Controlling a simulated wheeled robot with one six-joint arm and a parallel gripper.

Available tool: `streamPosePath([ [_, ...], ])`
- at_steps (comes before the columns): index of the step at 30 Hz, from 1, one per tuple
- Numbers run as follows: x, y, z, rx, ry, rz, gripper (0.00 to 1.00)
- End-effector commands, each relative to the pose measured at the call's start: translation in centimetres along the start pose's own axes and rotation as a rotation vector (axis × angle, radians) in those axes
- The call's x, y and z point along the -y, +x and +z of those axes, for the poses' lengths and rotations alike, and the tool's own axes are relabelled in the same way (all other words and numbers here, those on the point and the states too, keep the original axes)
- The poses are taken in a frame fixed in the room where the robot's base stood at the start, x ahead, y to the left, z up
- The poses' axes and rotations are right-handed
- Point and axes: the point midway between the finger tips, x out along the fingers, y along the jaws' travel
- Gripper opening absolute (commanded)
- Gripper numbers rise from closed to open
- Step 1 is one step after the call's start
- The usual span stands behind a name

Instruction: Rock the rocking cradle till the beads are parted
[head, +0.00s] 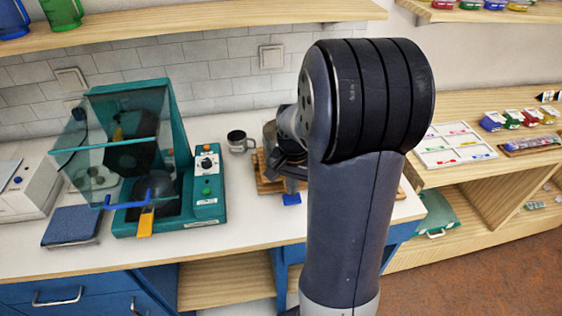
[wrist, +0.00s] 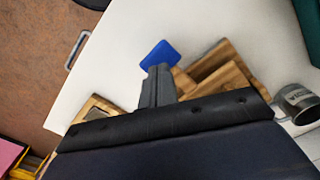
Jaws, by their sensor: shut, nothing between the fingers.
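A wooden piece that looks like the rocking cradle (head: 264,186) stands on the white bench, largely hidden behind my arm. In the wrist view its wooden parts (wrist: 226,72) show on both sides of my gripper. A blue tab (head: 292,199) sticks out at its front edge, and it also shows in the wrist view (wrist: 160,54). My gripper (head: 290,186) is shut and empty, pointing down close to the blue tab. In the wrist view its fingertips (wrist: 158,70) overlap the tab's edge; I cannot tell whether they touch. No beads can be made out in the cradle.
A grey mug (head: 237,142) stands just left of the cradle. A teal machine (head: 208,178) with a clear shield stands farther left, with a dark blue pad (head: 71,226) beside it. Shelves (head: 480,170) with trays are at right. The bench front between is clear.

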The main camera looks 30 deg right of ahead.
Motion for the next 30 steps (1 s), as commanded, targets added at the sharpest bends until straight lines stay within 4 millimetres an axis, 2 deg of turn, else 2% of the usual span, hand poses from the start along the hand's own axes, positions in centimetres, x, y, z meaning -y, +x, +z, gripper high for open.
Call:
streamPosePath([
  [21,0.0,4.6,0.0,0.001,0.000,0.000,0.00],
  [30,0.0,2.8,0.0,0.000,0.000,0.000,0.00],
])
